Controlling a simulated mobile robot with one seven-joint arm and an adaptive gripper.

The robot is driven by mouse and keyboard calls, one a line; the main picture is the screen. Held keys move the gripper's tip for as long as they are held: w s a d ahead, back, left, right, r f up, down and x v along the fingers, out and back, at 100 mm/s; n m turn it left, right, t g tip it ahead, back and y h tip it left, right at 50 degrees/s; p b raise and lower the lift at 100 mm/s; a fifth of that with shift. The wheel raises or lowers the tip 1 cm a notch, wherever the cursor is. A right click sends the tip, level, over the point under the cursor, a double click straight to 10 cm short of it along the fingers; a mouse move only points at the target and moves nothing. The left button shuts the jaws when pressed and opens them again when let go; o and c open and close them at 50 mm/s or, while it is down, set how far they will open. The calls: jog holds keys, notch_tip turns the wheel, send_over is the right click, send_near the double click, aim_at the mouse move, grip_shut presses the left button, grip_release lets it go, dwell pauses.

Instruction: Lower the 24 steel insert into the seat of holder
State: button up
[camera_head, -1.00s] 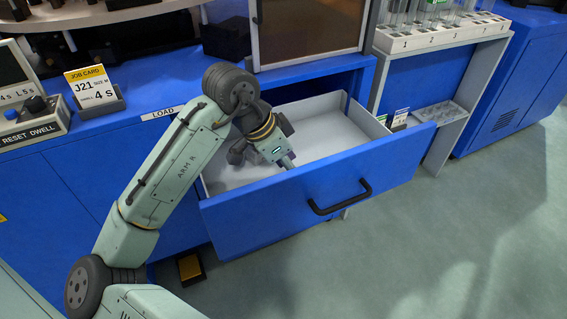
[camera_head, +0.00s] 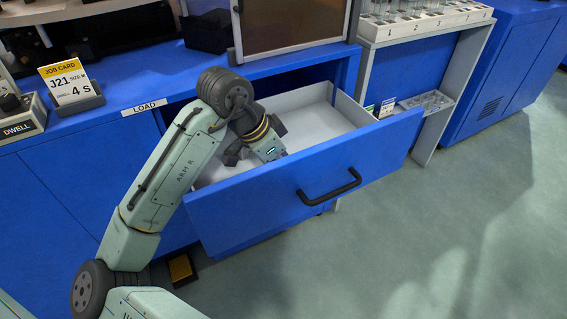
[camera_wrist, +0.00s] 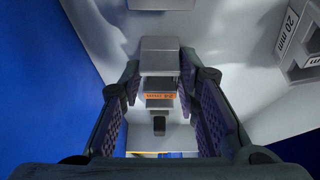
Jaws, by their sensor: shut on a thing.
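In the wrist view my gripper (camera_wrist: 158,90) has its two purple-padded fingers closed on a grey steel insert (camera_wrist: 160,58) with an orange label. The label is too small to read surely. Below the label are grey stepped parts with a dark slot; I cannot tell whether they belong to the insert or to the holder. In the head view my gripper (camera_head: 268,150) is down inside the open drawer, its fingertips hidden behind the drawer front. No seat shows clearly, and I cannot tell whether the insert touches anything below.
The blue drawer (camera_head: 325,185) is pulled out, its front close beside my gripper. In the wrist view a grey block marked 20 mm (camera_wrist: 292,42) stands at the right, and a grey piece (camera_wrist: 160,4) is at the top edge. The white drawer floor (camera_wrist: 235,55) between is clear.

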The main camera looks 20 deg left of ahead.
grip_shut()
notch_tip(320, 180, up, 10)
jog(key=p, duration=0.8)
jog(key=shift+p, duration=0.4)
